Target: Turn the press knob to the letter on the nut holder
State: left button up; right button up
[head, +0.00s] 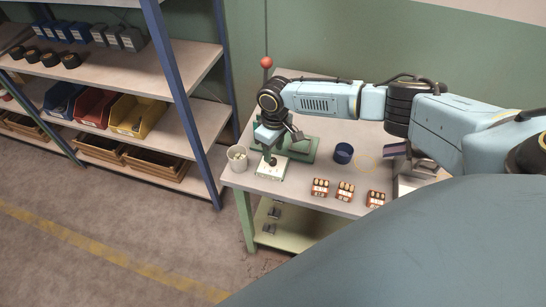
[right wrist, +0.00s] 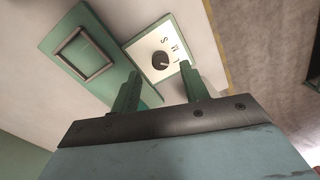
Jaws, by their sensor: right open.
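The press (head: 301,147) is a green frame on the table, with a red ball-topped lever (head: 266,62). At its front is a white dial plate (head: 268,174) that carries a round dark knob, seen in the right wrist view (right wrist: 160,59). Letters S, M and L are printed beside the knob; its pointer direction is too small to tell. My right gripper (right wrist: 159,70) is open, its two green fingers pointing at the knob from either side, with no clear contact. Small red nut holders (head: 320,187) (head: 345,191) (head: 375,199) stand at the table's front; their letters are unreadable. My left gripper is not in view.
A pale cup (head: 237,158) stands left of the dial plate, and a dark blue cup (head: 343,153) stands right of the press. A grey metal stand (head: 412,182) is at the right. Shelving with bins (head: 138,115) stands left of the table (head: 306,201).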

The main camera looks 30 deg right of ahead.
aim_at(273, 160)
jog(key=shift+f, duration=1.95)
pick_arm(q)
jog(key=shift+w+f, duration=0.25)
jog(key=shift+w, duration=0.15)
pick_arm(e)
grip_shut()
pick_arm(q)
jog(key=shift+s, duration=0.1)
